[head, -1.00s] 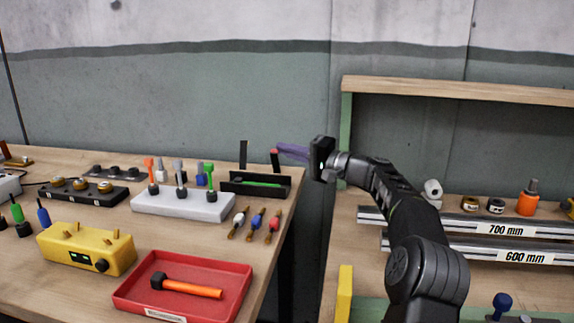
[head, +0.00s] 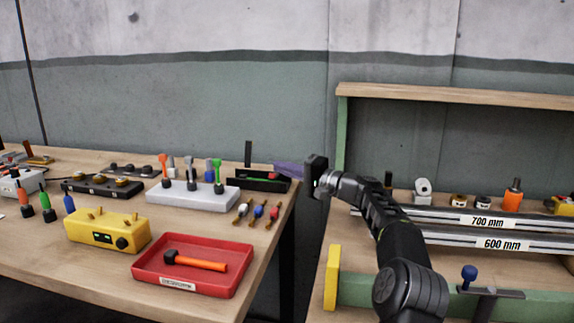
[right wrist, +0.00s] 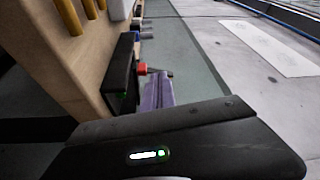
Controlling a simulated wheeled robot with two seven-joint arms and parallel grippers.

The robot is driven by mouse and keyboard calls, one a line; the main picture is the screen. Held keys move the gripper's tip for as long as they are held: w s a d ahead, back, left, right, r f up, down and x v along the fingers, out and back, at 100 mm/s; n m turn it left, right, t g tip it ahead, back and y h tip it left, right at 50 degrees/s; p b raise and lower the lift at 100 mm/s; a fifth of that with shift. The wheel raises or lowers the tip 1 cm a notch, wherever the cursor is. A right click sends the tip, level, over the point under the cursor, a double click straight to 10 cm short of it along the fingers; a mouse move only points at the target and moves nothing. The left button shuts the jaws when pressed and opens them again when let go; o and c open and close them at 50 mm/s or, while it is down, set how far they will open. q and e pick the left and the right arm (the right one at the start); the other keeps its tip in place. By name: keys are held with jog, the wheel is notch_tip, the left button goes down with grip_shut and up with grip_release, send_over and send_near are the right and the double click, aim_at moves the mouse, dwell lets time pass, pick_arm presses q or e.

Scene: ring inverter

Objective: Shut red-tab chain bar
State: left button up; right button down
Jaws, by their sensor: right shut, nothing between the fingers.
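The black chain holder (head: 262,186) stands at the back right corner of the left bench, with a green strip inside. A plain black bar (head: 248,154) stands upright at its left end. The red tab (head: 272,175) of the other bar is low, about level with the holder's top; whether that bar is fully down I cannot tell. My right gripper (head: 278,168), with purple fingers, is shut and empty just right of the red tab. The right wrist view shows the red tab (right wrist: 142,69) close to the fingertips (right wrist: 155,76) and beside the black holder (right wrist: 121,76); contact is unclear. My left gripper is out of view.
A white block (head: 192,195) with coloured upright pieces stands left of the holder. Several small drivers (head: 257,211) lie in front. A red tray (head: 192,283) holds a hammer, near a yellow box (head: 108,232). A gap separates the benches.

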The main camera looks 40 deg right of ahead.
jog(key=shift+a+f, duration=0.1)
jog(key=shift+f, duration=0.2)
jog(key=shift+s, duration=0.1)
dwell(0.3)
notch_tip(320, 180, up, 10)
jog(key=p, duration=0.4)
dwell(0.4)
